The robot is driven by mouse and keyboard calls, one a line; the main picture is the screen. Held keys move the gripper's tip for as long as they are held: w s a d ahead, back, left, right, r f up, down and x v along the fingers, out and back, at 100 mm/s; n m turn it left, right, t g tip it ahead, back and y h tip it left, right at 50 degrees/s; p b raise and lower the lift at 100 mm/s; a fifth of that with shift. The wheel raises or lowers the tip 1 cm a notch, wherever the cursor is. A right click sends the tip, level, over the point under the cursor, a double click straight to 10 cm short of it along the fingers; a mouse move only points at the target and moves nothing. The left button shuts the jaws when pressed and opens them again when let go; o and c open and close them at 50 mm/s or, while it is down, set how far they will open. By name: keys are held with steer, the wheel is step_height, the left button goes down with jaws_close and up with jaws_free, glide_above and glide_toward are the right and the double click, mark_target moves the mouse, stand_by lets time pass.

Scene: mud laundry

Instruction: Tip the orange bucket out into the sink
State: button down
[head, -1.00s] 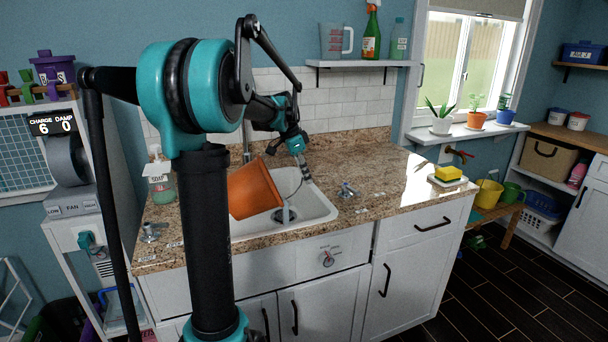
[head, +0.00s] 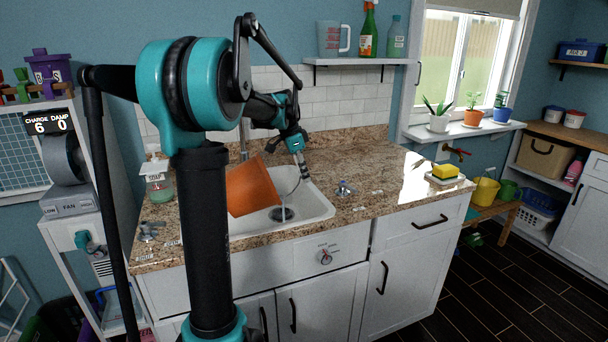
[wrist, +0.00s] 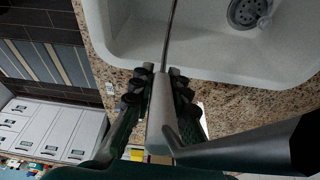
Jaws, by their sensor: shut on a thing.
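My gripper (head: 303,172) is to the right of the bucket, above the sink's right side. In the wrist view my gripper (wrist: 160,85) is shut on the grey grip of the bucket's handle (wrist: 161,105), with a thin wire running from it over the sink. The bucket's body is out of the wrist view, and its inside is hidden in the head view.
A faucet (head: 244,140) stands behind the sink, partly hidden by my arm. A soap bottle (head: 159,180) is on the counter at left. A tap handle (head: 344,189) and a yellow sponge (head: 446,171) on a dish lie to the right.

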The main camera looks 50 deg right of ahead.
stand_by(0.4)
steer(key=shift+s+d+f+t+y, duration=0.3)
steer(key=shift+d+f+t+y, duration=0.2)
steer(key=shift+f+y, duration=0.15)
stand_by(1.5)
steer(key=shift+s+d+f+t+y, duration=0.15)
steer(key=shift+f+t+y, duration=0.05)
steer(key=shift+f+y, duration=0.15)
steer(key=shift+s+d+f+t+y, duration=0.1)
steer(key=shift+d+f+t+y, duration=0.1)
steer(key=shift+f+y, duration=0.15)
steer(key=shift+a, duration=0.1)
